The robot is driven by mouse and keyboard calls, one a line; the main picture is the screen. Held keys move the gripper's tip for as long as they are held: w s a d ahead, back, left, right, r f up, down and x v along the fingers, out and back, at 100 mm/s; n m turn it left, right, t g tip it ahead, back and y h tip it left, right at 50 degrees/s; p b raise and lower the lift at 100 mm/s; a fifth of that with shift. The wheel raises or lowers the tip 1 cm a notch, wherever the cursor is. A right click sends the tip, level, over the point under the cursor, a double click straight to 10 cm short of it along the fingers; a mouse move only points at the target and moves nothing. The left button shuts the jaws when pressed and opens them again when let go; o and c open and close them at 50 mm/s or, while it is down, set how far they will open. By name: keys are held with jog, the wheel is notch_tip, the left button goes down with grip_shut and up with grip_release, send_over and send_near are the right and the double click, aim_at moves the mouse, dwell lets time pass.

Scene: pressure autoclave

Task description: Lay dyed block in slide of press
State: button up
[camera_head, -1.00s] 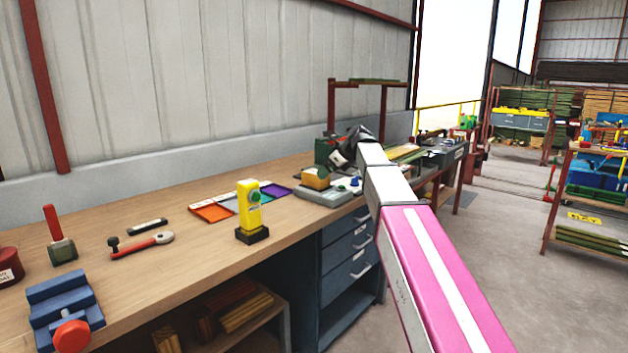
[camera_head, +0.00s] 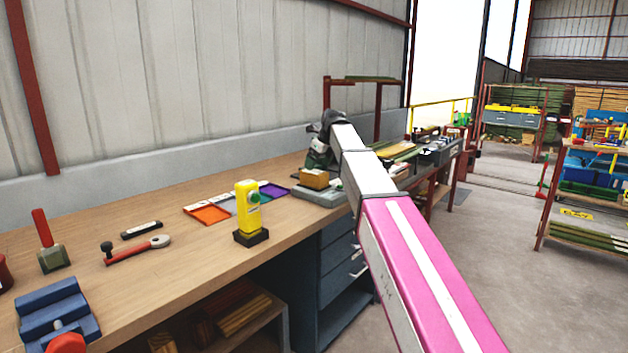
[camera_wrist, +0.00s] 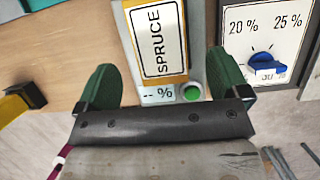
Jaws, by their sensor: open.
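A wooden block (camera_head: 314,179) with a white SPRUCE label lies on a grey device (camera_head: 322,195) on the bench. In the wrist view the block (camera_wrist: 158,38) is just ahead, its near end between the green fingers. My gripper (camera_wrist: 165,78) is open, with one finger on each side and gaps to the block. I cannot clearly identify a press slide.
On the bench, a yellow tool (camera_head: 248,207) on a black base stands nearer, beside a tray of coloured panels (camera_head: 208,214). A blue vise-like fixture (camera_head: 55,308), a wrench-like tool (camera_head: 135,250) and a red-handled tool (camera_head: 48,245) are left. Bare wood lies between them.

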aim_at(315, 171)
jog(key=x, duration=0.5)
jog(key=shift+a+r, duration=0.1)
jog(key=shift+f, duration=0.3)
dwell(0.4)
jog(key=c, duration=1.2)
jog(key=shift+r, duration=0.1)
